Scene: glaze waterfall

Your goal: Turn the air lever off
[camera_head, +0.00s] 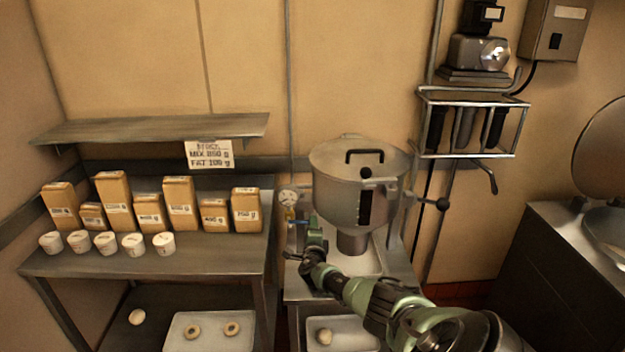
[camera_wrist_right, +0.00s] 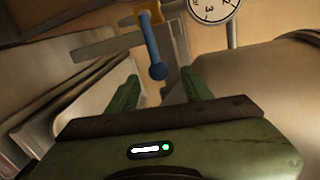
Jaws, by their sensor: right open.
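The air lever is a blue handle with a round ball end (camera_wrist_right: 153,45) on a yellow valve body (camera_wrist_right: 148,12) in the right wrist view. In the head view the blue lever (camera_head: 297,221) shows small, just below the pressure gauge (camera_head: 288,197). My right gripper (camera_wrist_right: 159,84) is open. In the wrist view, the lever's ball end shows between its two green fingertips, with gaps on both sides; I cannot tell the depth. In the head view my right gripper (camera_head: 303,243) is in front of the metal stand, beside the lever. My left gripper is out of view.
A large steel hopper (camera_head: 358,190) stands close to the right of the lever. A steel table (camera_head: 190,256) with paper bags and white cups is at the left. A wall rack (camera_head: 470,122) hangs at the right.

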